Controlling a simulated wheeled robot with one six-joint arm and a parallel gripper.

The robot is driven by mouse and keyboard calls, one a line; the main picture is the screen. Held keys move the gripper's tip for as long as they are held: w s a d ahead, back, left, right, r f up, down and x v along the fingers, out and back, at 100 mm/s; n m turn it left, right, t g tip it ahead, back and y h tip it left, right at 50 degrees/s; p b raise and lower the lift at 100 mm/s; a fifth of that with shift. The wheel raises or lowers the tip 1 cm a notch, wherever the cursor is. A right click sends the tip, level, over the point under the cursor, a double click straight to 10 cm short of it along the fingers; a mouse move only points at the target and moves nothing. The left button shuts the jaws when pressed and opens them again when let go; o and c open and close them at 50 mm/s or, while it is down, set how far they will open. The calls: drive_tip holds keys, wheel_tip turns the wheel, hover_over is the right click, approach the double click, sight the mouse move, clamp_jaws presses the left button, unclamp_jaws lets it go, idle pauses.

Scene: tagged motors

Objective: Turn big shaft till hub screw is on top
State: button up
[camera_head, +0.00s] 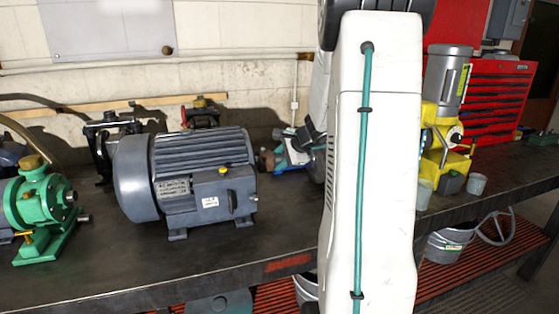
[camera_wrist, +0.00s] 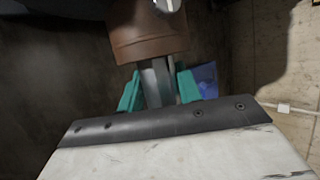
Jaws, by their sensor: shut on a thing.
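In the wrist view my gripper (camera_wrist: 159,76) has its two teal fingers on either side of a grey metal shaft (camera_wrist: 156,88) and is shut on it. A brown, rust-coloured hub (camera_wrist: 148,38) sits at the far end of this shaft, just past the fingertips. A bright silver screw-like piece (camera_wrist: 166,4) shows on the hub, cut off by the top edge. In the head view a small brown part (camera_head: 267,160), seemingly the hub, shows left of my arm. My arm hides most of that spot.
Right of my arm are a yellow machine (camera_head: 452,160), a small grey cup (camera_head: 476,183) and a red tool chest (camera_head: 500,100). The front of the bench is mostly clear.

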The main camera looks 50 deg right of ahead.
drive_tip(key=shift+g+y, duration=0.5)
drive_tip(key=shift+g, duration=0.4)
drive_tip(key=shift+m+g, duration=0.4)
drive_tip(key=shift+g, duration=0.1)
drive_tip(key=o, duration=1)
drive_tip(key=shift+r, duration=0.1)
drive_tip(key=v, duration=0.7)
drive_tip(key=shift+s+d+r, duration=0.15)
drive_tip(key=shift+s+r, duration=0.05)
